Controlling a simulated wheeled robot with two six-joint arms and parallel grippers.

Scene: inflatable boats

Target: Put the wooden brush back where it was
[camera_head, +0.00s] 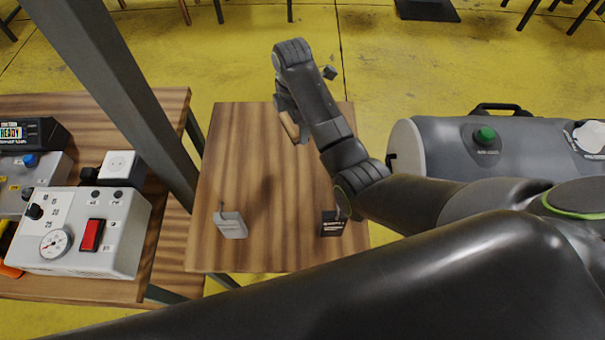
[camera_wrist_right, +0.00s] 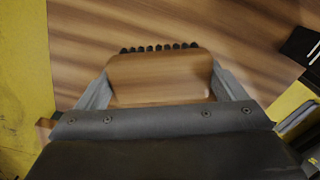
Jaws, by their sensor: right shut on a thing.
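The wooden brush (camera_wrist_right: 160,75) is a brown block with a row of dark bristles along its far edge in the right wrist view. My right gripper (camera_wrist_right: 162,88) is shut on it, one finger at each end. In the head view the brush (camera_head: 290,126) shows as a small light-brown piece beside my right gripper (camera_head: 293,128), over the far part of the wooden table (camera_head: 280,255). Most of the brush is hidden there by the gripper and arm. I cannot tell how high it is above the table. My left gripper is not in view.
A grey tag (camera_head: 231,225) and a black tag (camera_head: 332,223) are on the table's near part. A control box (camera_head: 120,240) with a gauge and red switch stands on the left table. A grey cylindrical tank (camera_head: 445,150) is at right. The table's middle is clear.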

